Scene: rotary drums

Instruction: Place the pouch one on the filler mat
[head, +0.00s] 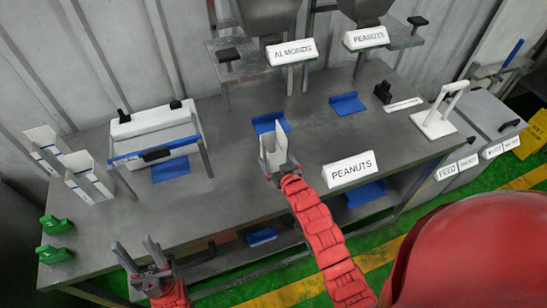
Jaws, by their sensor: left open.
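My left gripper (143,259) is at the lower left, in front of the bench edge. It is open and empty, with its two fingers pointing up and apart. My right gripper (271,174) is over the middle of the bench, shut on an upright white pouch (277,151). The pouch is just in front of a blue mat (268,122) and hides part of it. A second blue mat (347,104) lies farther right. I cannot tell which one is the filler mat. Two other white pouches (90,182) (45,147) stand upright in holders at the left.
A white sealer-like device (152,128) stands on the bench with a blue mat (171,169) before it. Labelled hoppers, ALMONDS (292,52) and PEANUTS (366,38), stand behind. A PEANUTS sign (348,170) is at the front edge. Green clips (56,225) sit at the left corner.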

